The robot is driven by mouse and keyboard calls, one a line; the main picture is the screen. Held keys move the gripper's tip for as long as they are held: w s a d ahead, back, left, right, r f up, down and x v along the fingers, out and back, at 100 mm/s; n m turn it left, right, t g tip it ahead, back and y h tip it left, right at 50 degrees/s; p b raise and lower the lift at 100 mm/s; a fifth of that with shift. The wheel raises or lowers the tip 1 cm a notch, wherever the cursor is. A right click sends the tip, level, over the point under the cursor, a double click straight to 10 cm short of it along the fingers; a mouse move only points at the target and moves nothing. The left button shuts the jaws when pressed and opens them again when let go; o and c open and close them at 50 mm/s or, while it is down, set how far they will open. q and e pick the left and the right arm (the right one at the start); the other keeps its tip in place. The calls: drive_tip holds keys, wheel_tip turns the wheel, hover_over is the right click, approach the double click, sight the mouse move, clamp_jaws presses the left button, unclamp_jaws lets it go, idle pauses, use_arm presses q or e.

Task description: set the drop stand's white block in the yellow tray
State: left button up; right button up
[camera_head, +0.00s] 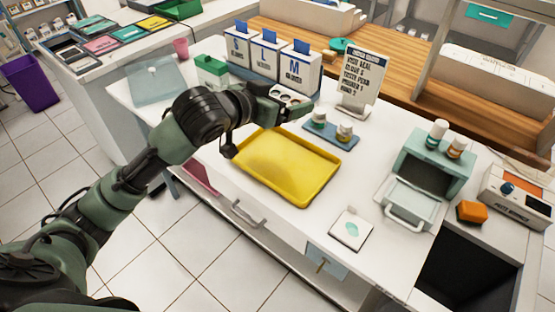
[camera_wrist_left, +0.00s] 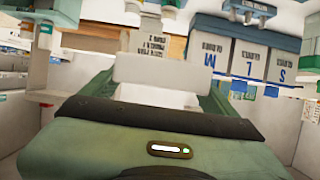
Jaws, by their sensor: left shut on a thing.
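My left gripper (camera_head: 291,106) reaches in from the left above the counter, behind the far edge of the yellow tray (camera_head: 250,188). It is shut on a white block (camera_head: 287,97) that shows round holes on top and is partly hidden by the fingers. In the left wrist view the white block (camera_wrist_left: 160,72) sits between the two green fingers, with its lower part hidden by the gripper body. The yellow tray lies flat and looks empty, with its far left corner behind my wrist. My right gripper is not in view.
Glove boxes (camera_head: 268,62) and a lettered sign (camera_head: 360,80) stand behind the gripper. A blue stand with two small jars (camera_head: 344,131) is right of it. Counter between is clear.

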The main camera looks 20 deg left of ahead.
use_arm(q)
hover_over(284, 164)
wheel_tip(284, 164, down, 8)
wheel_tip(284, 164, down, 6)
drive_tip(key=shift+a+r+b, duration=0.1)
drive_tip(key=shift+r+b, duration=0.05)
drive_tip(key=shift+b, duration=0.5)
drive_tip(key=shift+f, duration=0.25)
wheel_tip(284, 164, down, 4)
drive_tip(key=shift+r, duration=0.25)
drive_tip(key=shift+f, duration=0.3)
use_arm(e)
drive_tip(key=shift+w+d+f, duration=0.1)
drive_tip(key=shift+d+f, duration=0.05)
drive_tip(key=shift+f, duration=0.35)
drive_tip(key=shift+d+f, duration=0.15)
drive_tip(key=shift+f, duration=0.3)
use_arm(q)
drive_tip(key=shift+f, duration=0.1)
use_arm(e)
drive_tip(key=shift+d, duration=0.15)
